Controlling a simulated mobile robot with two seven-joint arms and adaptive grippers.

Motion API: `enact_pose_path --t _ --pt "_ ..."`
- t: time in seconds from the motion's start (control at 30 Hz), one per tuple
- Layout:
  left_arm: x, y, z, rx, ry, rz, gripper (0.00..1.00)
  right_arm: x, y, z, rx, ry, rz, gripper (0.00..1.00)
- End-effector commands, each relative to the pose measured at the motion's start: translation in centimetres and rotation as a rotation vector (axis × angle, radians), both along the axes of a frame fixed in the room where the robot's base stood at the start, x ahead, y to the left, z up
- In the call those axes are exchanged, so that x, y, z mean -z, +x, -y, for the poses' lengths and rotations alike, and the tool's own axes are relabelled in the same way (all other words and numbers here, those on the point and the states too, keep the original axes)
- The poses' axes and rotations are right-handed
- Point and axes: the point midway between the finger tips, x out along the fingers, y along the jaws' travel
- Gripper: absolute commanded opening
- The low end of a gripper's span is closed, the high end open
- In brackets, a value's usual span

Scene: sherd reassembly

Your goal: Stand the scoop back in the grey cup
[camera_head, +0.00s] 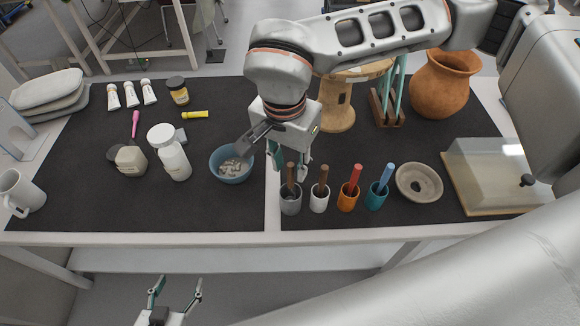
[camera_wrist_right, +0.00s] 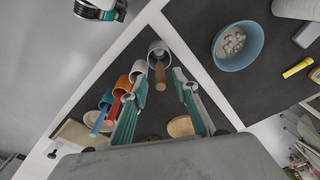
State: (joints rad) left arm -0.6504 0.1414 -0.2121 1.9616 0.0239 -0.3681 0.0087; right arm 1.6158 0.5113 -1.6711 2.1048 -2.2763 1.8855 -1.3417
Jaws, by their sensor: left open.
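The grey cup (camera_head: 291,204) stands upright near the front edge of the dark mat, leftmost in a row of cups. It also shows in the wrist view (camera_wrist_right: 157,47). A brown handle (camera_wrist_right: 160,75), seemingly the scoop's, stands up out of it, also seen in the head view (camera_head: 290,173). The scoop's lower end is hidden. My right gripper (camera_head: 292,163) is above the grey cup, pointing down. In the wrist view its fingers (camera_wrist_right: 162,80) are apart, one on each side of the handle. My left gripper (camera_head: 178,285) is open and empty, low in front of the table.
A white cup (camera_head: 319,203) with a brown handle, an orange cup (camera_head: 347,202) and a teal cup (camera_head: 374,200) stand to the right. A blue bowl (camera_head: 230,178) with pale pieces is to the left. A stone-coloured dish (camera_head: 405,183) and clear-lidded box (camera_head: 485,170) are farther right.

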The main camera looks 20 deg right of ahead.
Motion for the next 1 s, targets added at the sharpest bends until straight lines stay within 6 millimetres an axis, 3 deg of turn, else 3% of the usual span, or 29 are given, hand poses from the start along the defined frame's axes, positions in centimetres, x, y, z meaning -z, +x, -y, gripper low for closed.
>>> enact_pose_path --t 0.3,0.5,1.0 --pt "-0.1 0.1 0.1 -0.001 -0.002 0.001 0.61 -6.5 -0.3 -0.4 -0.001 0.000 0.006 0.29" --pt "-0.1 0.1 0.1 -0.001 -0.003 0.002 0.61 -9.2 -0.6 -0.6 -0.001 0.001 0.003 0.29" --pt "-0.1 0.1 0.1 -0.001 -0.003 0.002 0.61 -10.0 -0.8 -0.7 -0.001 -0.001 0.001 0.29"
